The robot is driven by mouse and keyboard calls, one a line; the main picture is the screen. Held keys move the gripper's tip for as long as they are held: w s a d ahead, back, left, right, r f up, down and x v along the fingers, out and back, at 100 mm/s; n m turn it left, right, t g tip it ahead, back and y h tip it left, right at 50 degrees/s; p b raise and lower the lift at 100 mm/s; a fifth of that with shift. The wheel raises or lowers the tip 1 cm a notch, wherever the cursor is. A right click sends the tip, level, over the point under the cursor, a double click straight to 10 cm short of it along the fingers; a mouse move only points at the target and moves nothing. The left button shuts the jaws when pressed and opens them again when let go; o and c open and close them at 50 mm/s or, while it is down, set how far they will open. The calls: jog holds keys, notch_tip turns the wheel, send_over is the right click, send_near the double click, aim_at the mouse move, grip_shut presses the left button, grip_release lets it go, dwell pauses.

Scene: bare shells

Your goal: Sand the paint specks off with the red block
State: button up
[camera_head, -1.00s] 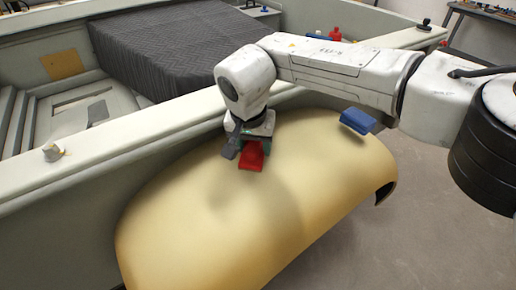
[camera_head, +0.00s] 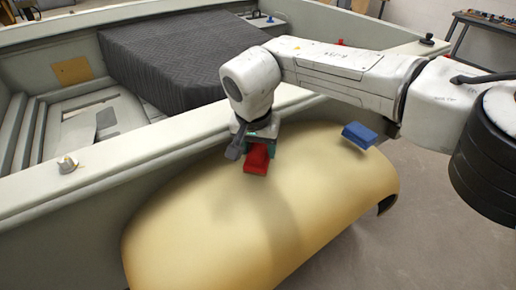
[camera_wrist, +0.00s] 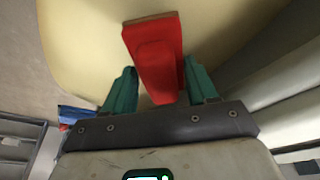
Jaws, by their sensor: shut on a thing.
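The red block (camera_head: 257,160) is in my gripper (camera_head: 256,145), at the upper part of the yellow curved shell (camera_head: 290,215). In the wrist view the red block (camera_wrist: 157,60) sits between the green fingers of my gripper (camera_wrist: 160,88), with the shell (camera_wrist: 90,50) beyond it. Whether the block touches the shell or is just above it, I cannot tell. A blue block (camera_head: 359,135) is on the shell's right part. No paint specks can be made out on the visible shell; my arm and its shadow cover part of it.
A pale hull wall with a flat rim (camera_head: 120,160) runs close behind the shell. A dark grey ribbed cover (camera_head: 180,60) lies inside the hull. Bare floor (camera_head: 440,235) lies to the right.

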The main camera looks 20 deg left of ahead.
jog(key=r, duration=0.1)
jog(key=a+r+p, duration=0.1)
jog(key=r, duration=0.1)
jog(key=shift+w, duration=0.2)
jog(key=shift+r, duration=0.25)
jog(key=shift+r+p, duration=1.45)
jog(key=shift+r, duration=0.05)
jog(key=shift+a, duration=0.1)
grip_shut()
jog(key=shift+f, duration=0.15)
